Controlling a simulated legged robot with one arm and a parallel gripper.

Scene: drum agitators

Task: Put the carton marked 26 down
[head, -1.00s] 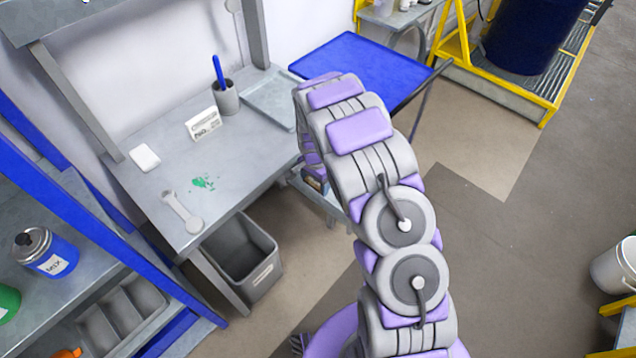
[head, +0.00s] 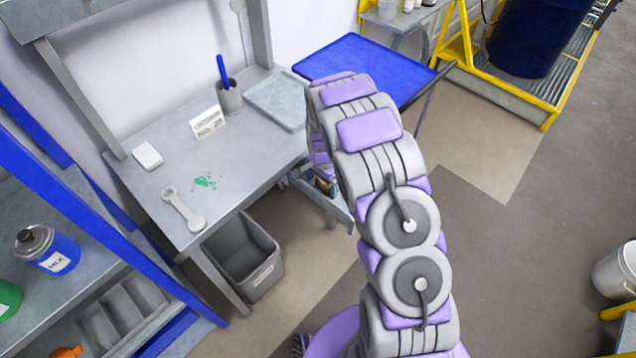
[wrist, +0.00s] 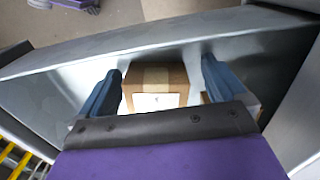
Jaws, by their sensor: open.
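A brown carton (wrist: 158,75) with a paler tape strip and a white label stands on a grey metal surface (wrist: 72,62) in the wrist view. The mark on its label is too small to read. My gripper (wrist: 162,84) is open, with one dark blue finger on each side of the carton. A gap shows between the right finger and the carton; the left finger is very close to it, and I cannot tell whether it touches. In the head view my arm hides most of the gripper, and a small brownish patch shows beside it.
A grey workbench (head: 240,175) holds a cup with a blue pen (head: 228,96), a label card (head: 207,122) and a wrench (head: 184,210). A blue-topped cart (head: 365,65) stands behind my arm. A grey bin (head: 245,260) sits below.

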